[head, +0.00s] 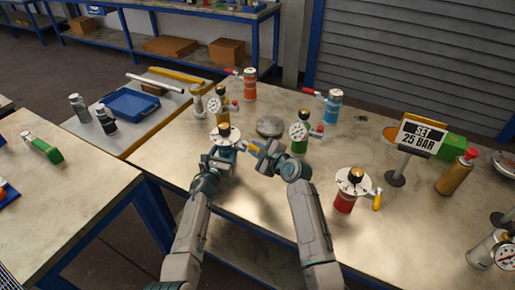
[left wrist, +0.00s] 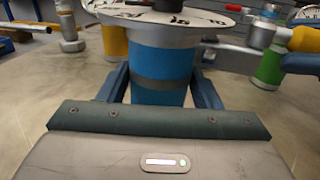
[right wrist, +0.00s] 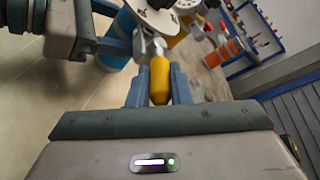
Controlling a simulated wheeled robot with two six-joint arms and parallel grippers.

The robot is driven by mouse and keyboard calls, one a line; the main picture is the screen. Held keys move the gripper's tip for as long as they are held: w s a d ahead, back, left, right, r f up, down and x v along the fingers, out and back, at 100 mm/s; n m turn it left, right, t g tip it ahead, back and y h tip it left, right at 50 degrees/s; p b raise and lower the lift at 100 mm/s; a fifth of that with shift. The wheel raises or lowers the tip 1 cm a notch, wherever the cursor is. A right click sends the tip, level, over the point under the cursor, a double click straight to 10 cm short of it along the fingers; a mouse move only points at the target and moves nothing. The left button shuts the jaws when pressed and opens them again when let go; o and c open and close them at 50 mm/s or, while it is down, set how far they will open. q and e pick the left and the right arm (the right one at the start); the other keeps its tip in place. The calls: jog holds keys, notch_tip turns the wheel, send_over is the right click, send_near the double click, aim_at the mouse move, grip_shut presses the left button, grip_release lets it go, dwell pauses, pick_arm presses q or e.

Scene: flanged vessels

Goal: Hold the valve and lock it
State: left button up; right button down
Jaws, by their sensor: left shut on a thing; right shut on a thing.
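A blue flanged vessel (left wrist: 155,70) with a grey band stands upright, with a white marked disc (head: 224,136) and dark knob on top. My left gripper (head: 221,158) is shut around its blue body, one finger on each side in the left wrist view. A yellow handle (right wrist: 159,78) sticks out from the valve's side below the disc. My right gripper (head: 259,150) is shut on this handle, with its fingers on both sides in the right wrist view. In the head view the grippers hide much of the blue body and handle.
A red vessel (head: 344,204) with a white disc stands to the right. A green vessel with a gauge (head: 300,146) and several others stand behind. A sign (head: 422,138) reads "SET 25 BAR". The table (head: 282,190) is clear between my right arm and the red vessel.

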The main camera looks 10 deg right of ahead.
jog(key=shift+s+a+m+t+h, duration=0.25)
jog(key=shift+m+t+h, duration=0.15)
jog(key=shift+m+h, duration=0.4)
jog(key=c, duration=1.3)
grip_release()
jog(key=v, duration=1.2)
jog(key=shift+a, duration=0.1)
